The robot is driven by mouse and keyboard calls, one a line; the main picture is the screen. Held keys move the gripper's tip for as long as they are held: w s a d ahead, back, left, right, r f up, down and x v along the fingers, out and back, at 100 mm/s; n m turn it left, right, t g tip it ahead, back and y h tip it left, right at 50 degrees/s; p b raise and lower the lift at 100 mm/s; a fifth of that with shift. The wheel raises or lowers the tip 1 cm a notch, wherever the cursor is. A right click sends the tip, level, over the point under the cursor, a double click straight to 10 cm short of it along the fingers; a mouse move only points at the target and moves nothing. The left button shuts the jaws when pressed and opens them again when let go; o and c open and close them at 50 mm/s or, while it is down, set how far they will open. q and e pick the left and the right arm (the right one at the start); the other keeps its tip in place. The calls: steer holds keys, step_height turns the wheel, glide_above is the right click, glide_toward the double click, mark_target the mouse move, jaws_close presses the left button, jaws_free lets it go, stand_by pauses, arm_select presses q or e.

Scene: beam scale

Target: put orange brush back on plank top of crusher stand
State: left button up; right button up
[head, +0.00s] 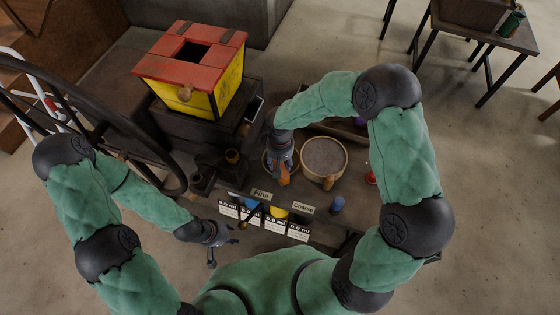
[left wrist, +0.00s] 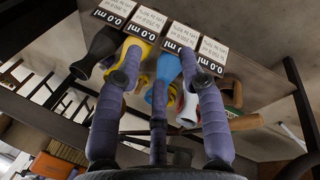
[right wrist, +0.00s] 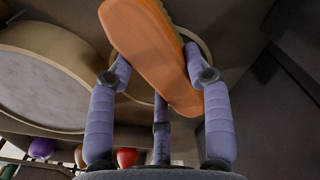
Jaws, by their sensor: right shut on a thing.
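The orange brush (head: 284,176) is in my right gripper (head: 282,170). In the right wrist view the brush (right wrist: 150,50) lies between the fingers of this gripper (right wrist: 158,76), which are shut on it. It is tilted, with bristles along its far edge. In the head view it is above the dark table, left of a round sieve. A red and yellow box (head: 195,65) stands on a dark stand (head: 190,125) at the upper left; I cannot tell which surface is the plank top. My left gripper (head: 222,243) is open and empty by the table's front edge; its spread fingers (left wrist: 160,75) show in the left wrist view.
The round wooden sieve (head: 325,155) sits beside my right gripper. Fine (head: 262,195) and Coarse (head: 303,208) signs, coloured containers and white 0.0 ml displays line the front edge. A black curved rail (head: 110,130) is at left. A small table (head: 485,35) stands far right.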

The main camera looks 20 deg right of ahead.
steer(key=shift+f, duration=0.15)
steer(key=o, duration=1.1)
steer(key=shift+r, duration=0.5)
step_height(320, 180, up, 12)
steer(key=p, duration=0.8)
steer(key=shift+f, duration=0.25)
